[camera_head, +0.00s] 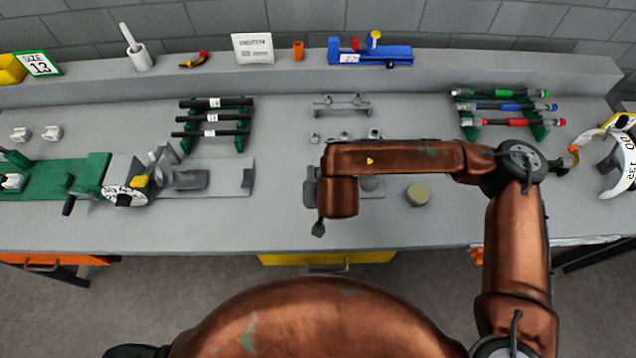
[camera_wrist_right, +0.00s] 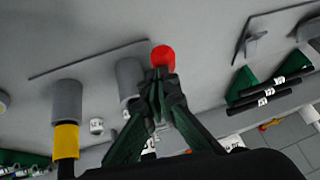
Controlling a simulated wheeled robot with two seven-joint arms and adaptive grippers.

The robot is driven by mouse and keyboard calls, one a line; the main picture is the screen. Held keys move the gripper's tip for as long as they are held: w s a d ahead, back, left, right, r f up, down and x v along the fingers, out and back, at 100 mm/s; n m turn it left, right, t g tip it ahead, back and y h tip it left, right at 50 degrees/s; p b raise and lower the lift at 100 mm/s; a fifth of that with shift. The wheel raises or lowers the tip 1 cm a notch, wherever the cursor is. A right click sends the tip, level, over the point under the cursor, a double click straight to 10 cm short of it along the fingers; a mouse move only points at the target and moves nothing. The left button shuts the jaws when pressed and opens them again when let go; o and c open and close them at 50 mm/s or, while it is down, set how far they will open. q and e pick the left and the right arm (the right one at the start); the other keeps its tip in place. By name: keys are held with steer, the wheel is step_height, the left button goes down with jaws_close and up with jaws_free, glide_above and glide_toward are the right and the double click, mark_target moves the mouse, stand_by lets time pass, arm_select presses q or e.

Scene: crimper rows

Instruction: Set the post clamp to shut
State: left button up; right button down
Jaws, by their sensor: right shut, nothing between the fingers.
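In the right wrist view, my right gripper (camera_wrist_right: 163,84) has its dark green fingers brought together with nothing between them. A red knob (camera_wrist_right: 163,56) shows just beyond the fingertips; I cannot tell whether they touch it. A grey post (camera_wrist_right: 129,76) stands close beside it, and a second grey post (camera_wrist_right: 67,105) with a yellow end stands farther left. These seem to be parts of the post clamp; its jaw state is not clear. In the head view my right arm hides the knob and most of the gripper. A yellow-topped post (camera_head: 417,195) shows right of the wrist. My left gripper is not in view.
A rack of black hoses (camera_head: 213,118) and a green crimping machine (camera_head: 90,178) stand left. A rack of coloured hoses (camera_head: 505,110) stands right. Small grey fittings (camera_head: 345,136) lie behind my wrist. A blue tool (camera_head: 370,52) sits on the back ledge. The front bench strip is mostly clear.

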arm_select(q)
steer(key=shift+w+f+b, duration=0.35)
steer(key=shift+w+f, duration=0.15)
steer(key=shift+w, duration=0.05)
arm_select(e)
steer(key=shift+s+d+f, duration=0.15)
steer(key=shift+s+f, duration=0.15)
steer(key=shift+f, duration=0.25)
arm_select(q)
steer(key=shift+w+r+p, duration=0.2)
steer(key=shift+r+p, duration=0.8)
steer(key=shift+p, duration=0.05)
arm_select(e)
steer(key=d+v, duration=0.1)
steer(key=v, duration=1.2)
steer(key=shift+w, duration=0.3)
steer(key=shift+r, duration=0.15)
